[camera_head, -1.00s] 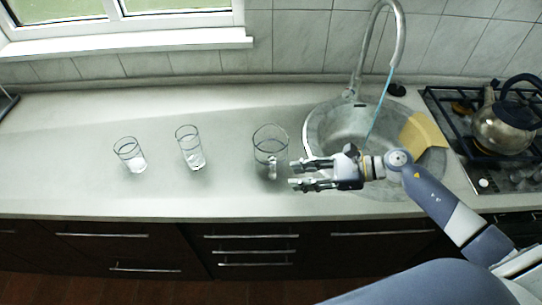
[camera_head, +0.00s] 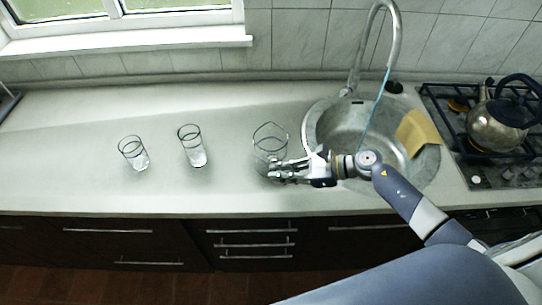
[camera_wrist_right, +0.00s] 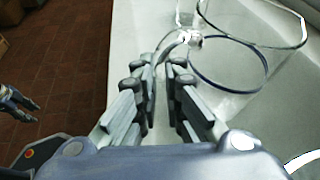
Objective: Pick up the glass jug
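The glass jug (camera_head: 268,147) stands upright on the counter, left of the sink. It also shows at the upper right in the right wrist view (camera_wrist_right: 236,66), cut by the frame edge. My right gripper (camera_head: 271,171) is at the jug's near side, by its handle, fingers pointing left. In the right wrist view its fingertips (camera_wrist_right: 160,65) have a narrow gap with counter showing through, and the handle is just beyond them. Whether they touch the handle is unclear. My left gripper (camera_wrist_right: 30,108) shows small at the left edge of that view, above the floor, fingers apart and empty.
Two drinking glasses, one (camera_head: 134,153) far left and one (camera_head: 192,146) nearer the jug, stand left of it. The sink (camera_head: 335,128) with its tall faucet (camera_head: 398,40) is right of it. A kettle (camera_head: 497,122) is on the stove.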

